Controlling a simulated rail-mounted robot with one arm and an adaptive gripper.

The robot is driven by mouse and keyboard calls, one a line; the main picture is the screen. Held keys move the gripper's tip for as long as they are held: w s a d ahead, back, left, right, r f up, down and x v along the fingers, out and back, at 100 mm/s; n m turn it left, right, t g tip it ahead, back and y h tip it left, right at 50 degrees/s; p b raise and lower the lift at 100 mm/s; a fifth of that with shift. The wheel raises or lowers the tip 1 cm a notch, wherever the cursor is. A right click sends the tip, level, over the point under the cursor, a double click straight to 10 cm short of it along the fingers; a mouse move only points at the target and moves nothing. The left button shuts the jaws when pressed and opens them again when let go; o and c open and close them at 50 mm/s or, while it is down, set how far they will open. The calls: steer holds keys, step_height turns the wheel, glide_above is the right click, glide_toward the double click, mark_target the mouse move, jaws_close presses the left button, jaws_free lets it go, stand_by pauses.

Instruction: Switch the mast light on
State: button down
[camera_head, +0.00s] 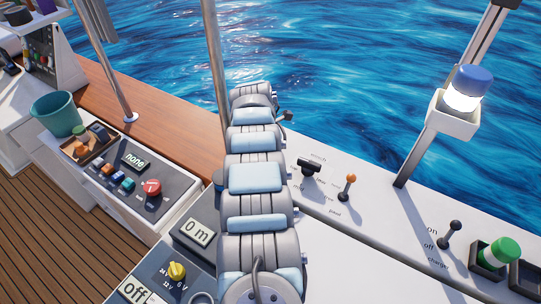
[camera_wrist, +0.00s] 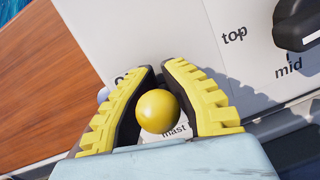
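In the wrist view a round yellow knob (camera_wrist: 159,111) sits between the two yellow-and-black fingers of my gripper (camera_wrist: 160,95). The fingers close in on both sides and the knob fills the gap. A label reading "mast" (camera_wrist: 174,131) shows just below the knob, partly covered. Another label at the left finger is mostly hidden. In the head view my arm covers this spot, so knob and fingers are hidden there. A lamp with a blue cap and bright white body (camera_head: 465,88) is on a slanted post at the right; whether it is the mast light is unclear.
A black handle (camera_wrist: 298,25) stands near "top" and "mid" labels. In the head view, an orange-tipped lever (camera_head: 347,188), a black lever (camera_head: 450,235) and a green knob (camera_head: 500,252) stand on the right ledge. A button panel (camera_head: 130,184) and teal bucket (camera_head: 57,114) are left.

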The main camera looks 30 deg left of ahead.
stand_by(0.4)
steer(key=c, duration=1.1)
jaws_free()
steer(key=shift+s+a, duration=0.1)
steer(key=shift+s, duration=0.05)
steer(key=shift+r, duration=0.15)
steer(key=shift+r, duration=0.6)
steer(key=r, duration=0.3)
steer(key=s+r, duration=0.1)
steer(key=r, duration=0.3)
steer(key=s+a+r, duration=0.1)
steer(key=r, duration=0.2)
steer(key=shift+r, duration=0.15)
steer(key=shift+w, duration=0.1)
